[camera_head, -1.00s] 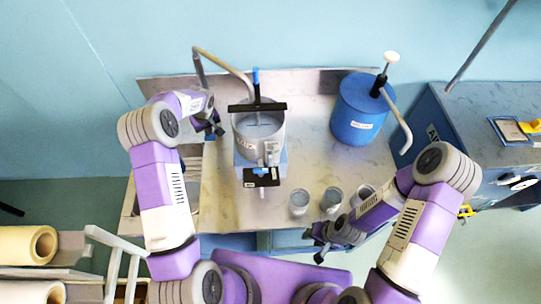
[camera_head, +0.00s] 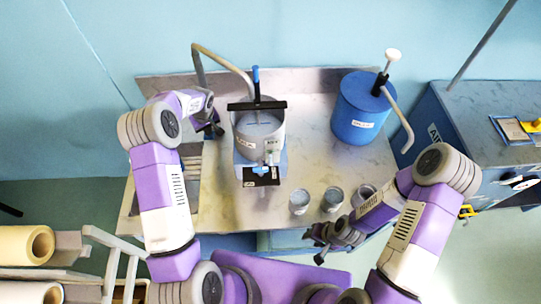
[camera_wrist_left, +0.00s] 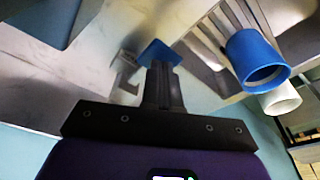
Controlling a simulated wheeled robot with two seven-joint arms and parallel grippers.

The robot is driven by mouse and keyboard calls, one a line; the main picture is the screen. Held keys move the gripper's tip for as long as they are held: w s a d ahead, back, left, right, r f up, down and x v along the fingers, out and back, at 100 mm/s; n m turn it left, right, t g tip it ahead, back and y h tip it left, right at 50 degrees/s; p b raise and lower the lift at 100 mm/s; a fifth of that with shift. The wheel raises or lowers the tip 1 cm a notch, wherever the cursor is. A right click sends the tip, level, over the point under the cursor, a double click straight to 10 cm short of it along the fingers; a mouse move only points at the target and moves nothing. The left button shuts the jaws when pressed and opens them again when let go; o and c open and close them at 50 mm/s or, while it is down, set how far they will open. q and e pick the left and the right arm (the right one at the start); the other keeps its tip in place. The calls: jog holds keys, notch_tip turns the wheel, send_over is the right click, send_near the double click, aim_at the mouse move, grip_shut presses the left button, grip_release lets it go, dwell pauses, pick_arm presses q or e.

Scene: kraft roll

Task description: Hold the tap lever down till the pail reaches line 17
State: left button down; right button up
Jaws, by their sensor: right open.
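The grey labelled pail (camera_head: 245,139) stands upright at the middle of the counter, with pale liquid inside. A dark bar (camera_head: 257,105) crosses its top, with a blue-tipped upright (camera_head: 256,76) at the bar. Small blue and grey fittings (camera_head: 262,168) show at the pail's front; I cannot tell which blue part is the tap lever. My left gripper (camera_head: 217,131) is left of the pail, apart from it. Its fingers (camera_wrist_left: 162,72) look closed together in the left wrist view, with a blue piece (camera_wrist_left: 159,50) at their tips; contact is unclear. My right gripper (camera_head: 318,246) is open near the front edge.
A blue drum (camera_head: 356,118) with a pump and spout stands at the right. Several small cups (camera_head: 299,203) stand near the front edge, close to my right arm. A curved pipe (camera_head: 222,58) arches behind the pail. Paper rolls (camera_head: 28,244) lie at the lower left.

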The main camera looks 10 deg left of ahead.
pick_arm(q)
jog(key=shift+f+b, duration=1.4)
jog(key=shift+f, duration=0.25)
jog(key=shift+s, duration=0.1)
dwell(2.5)
notch_tip(320, 180, up, 8)
jog(key=p, duration=0.3)
jog(key=shift+f+p, duration=0.15)
jog(key=shift+p, duration=0.2)
jog(key=shift+f, duration=0.1)
